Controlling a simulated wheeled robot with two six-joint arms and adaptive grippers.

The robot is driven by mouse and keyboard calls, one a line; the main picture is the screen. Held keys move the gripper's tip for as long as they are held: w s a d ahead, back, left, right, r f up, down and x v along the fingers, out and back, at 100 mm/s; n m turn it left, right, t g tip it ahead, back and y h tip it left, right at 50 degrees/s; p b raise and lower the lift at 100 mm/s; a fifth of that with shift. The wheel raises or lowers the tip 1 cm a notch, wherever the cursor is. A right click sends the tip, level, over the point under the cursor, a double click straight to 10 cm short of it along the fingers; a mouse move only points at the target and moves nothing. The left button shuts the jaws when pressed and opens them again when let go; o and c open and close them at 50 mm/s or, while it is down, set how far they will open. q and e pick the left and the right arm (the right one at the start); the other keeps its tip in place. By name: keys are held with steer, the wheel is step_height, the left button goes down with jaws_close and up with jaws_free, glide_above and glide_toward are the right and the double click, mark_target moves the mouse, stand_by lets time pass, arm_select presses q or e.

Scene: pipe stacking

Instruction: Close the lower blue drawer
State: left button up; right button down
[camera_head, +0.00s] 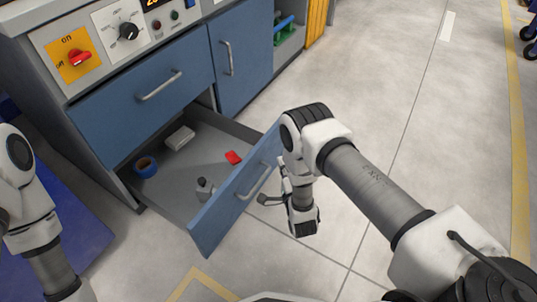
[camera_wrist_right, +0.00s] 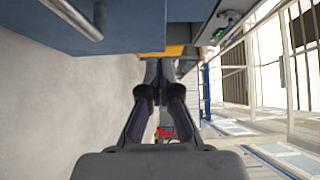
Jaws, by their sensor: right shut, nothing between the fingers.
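The lower blue drawer is pulled well out of the cabinet; its blue front (camera_head: 222,212) with a metal bar handle (camera_head: 254,181) faces the floor on the right. My right arm comes in from the right, and its wrist is just outside the drawer front, close to the handle. The right gripper (camera_wrist_right: 155,72) is shut and empty in the right wrist view. A blue front with a bar handle (camera_wrist_right: 75,18) shows at the top left there. Whether the gripper touches the drawer cannot be told. My left gripper is out of the head view; only arm links show.
The drawer holds a blue roll (camera_head: 146,167), a white block (camera_head: 180,137), a red piece (camera_head: 233,157) and a small grey item (camera_head: 205,188). The upper drawer (camera_head: 145,95) and blue door (camera_head: 238,55) are shut. Open floor (camera_head: 390,90) lies right.

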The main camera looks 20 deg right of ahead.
mark_target(266, 142)
steer(key=w+b, duration=0.1)
steer(key=w, duration=0.1)
steer(key=w+a+b, duration=0.1)
steer(key=w, duration=0.1)
steer(key=w+b, duration=0.1)
steer(key=w, duration=0.1)
steer(key=shift+a+f, duration=0.15)
steer(key=shift+a, duration=0.1)
steer(key=shift+w+a, duration=0.25)
steer(key=shift+w, duration=0.1)
steer(key=shift+r, duration=0.2)
steer(key=shift+w, duration=0.1)
